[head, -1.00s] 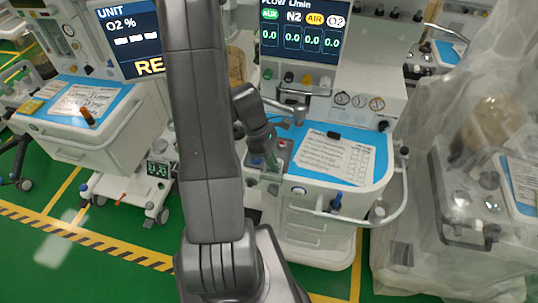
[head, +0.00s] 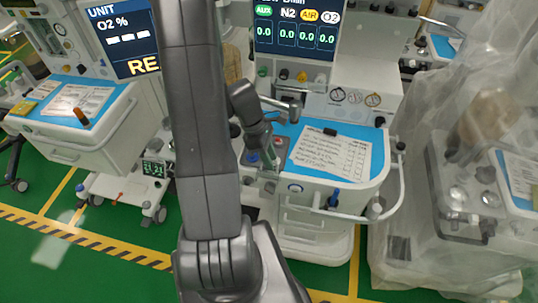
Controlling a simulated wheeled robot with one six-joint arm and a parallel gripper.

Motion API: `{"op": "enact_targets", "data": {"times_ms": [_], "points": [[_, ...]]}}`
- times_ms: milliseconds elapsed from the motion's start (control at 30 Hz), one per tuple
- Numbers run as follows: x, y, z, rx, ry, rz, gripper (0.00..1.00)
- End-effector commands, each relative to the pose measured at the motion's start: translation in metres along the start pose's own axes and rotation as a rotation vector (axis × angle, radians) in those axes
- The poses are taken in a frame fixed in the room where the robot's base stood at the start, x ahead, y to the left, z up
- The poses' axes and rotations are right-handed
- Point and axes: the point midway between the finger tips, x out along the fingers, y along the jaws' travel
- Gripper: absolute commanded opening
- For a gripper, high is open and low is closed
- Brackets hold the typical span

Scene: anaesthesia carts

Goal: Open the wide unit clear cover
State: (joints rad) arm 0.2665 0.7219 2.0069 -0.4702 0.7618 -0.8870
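My gripper (head: 268,155) is small and dark at the left side of the middle cart (head: 318,200), beside its blue worktop (head: 375,150). My own arm hides part of that area. I cannot tell whether its fingers are open or shut, or whether they touch anything. A small panel with a red button (head: 279,143) lies just right of the gripper. I cannot make out a hinged clear cover there. A translucent plastic sheet (head: 425,100) drapes the cart at the right; my gripper is well apart from it.
The left cart (head: 85,140) has a blue top with papers and a screen (head: 127,38) reading O2 %. A paper sheet (head: 330,155) lies on the middle cart's top, and a white rail (head: 398,190) curves around its right side. Green floor (head: 110,230) is clear in front of the left cart.

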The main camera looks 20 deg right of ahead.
Motion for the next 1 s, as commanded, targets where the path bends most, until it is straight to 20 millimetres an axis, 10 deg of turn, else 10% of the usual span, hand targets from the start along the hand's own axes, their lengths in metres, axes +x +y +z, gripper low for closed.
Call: {"op": "enact_targets", "data": {"times_ms": [1000], "points": [[-0.138, 0.001, 0.0, 0.0, 0.001, 0.002, 0.28]]}}
